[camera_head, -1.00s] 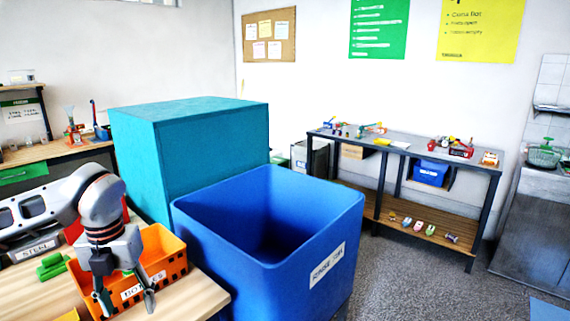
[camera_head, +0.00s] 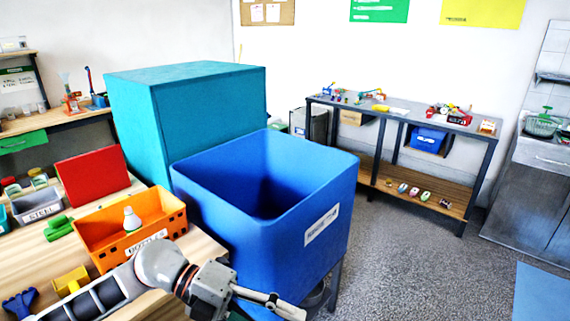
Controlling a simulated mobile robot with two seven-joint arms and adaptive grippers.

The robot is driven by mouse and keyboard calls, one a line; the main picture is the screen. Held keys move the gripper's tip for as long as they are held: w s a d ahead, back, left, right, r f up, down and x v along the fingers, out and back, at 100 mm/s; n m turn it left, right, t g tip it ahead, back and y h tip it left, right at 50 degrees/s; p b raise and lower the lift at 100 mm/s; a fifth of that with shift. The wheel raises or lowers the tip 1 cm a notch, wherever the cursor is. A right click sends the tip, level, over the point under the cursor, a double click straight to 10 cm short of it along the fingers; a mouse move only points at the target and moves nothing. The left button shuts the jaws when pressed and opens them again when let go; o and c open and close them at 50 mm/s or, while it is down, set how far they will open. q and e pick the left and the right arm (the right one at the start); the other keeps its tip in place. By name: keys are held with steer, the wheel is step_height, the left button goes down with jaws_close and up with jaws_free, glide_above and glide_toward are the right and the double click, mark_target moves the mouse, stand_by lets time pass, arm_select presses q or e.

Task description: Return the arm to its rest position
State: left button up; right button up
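My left arm comes in from the bottom left, and its gripper (camera_head: 272,302) points right, low in front of the blue bin. Its fingers are seen nearly side on, so I cannot tell whether they are apart; I see nothing held. The orange bin (camera_head: 178,222), with a label that seems to read "BOTTLES", stands on the wooden table (camera_head: 205,250) behind the arm. My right gripper is out of view.
A large open blue bin (camera_head: 325,195) stands right of the table, with a teal box (camera_head: 190,120) behind it. A red panel (camera_head: 92,180), a grey bin (camera_head: 38,207), green (camera_head: 58,228) and yellow (camera_head: 70,281) items are on the table.

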arm_select(q)
steer(key=w+d+r+n+t+h, duration=0.2)
steer(key=w+r+n+t+h, duration=0.3)
steer(key=n+t+h, duration=0.35)
steer(key=w+a+f+n+t+y, duration=0.2)
steer(key=a+f+n+t+y, duration=0.35)
steer(key=n, duration=0.35)
steer(key=w+a+f+n+t+y, duration=0.3)
steer(key=a+f+n+t+y, duration=0.25)
steer(key=f+n, duration=0.2)
steer(key=s+a+f+n+g+y, duration=0.1)
steer(key=s+a+f+n+y, duration=0.2)
steer(key=s+f, duration=0.2)
steer(key=s+a+f+n+g+y, duration=0.2)
steer(key=s+a+f+n+y, duration=0.1)
steer(key=f, duration=0.7)
steer(key=s+a+f+n+g+y, duration=0.1)
steer(key=s+a+f+n+y, duration=0.1)
steer(key=s+a+f, duration=0.3)
step_height(320, 180, down, 4)
steer(key=shift+s+a+r+n+g+y, duration=0.25)
steer(key=shift+s+n+g+y, duration=0.15)
steer(key=shift+s, duration=0.5)
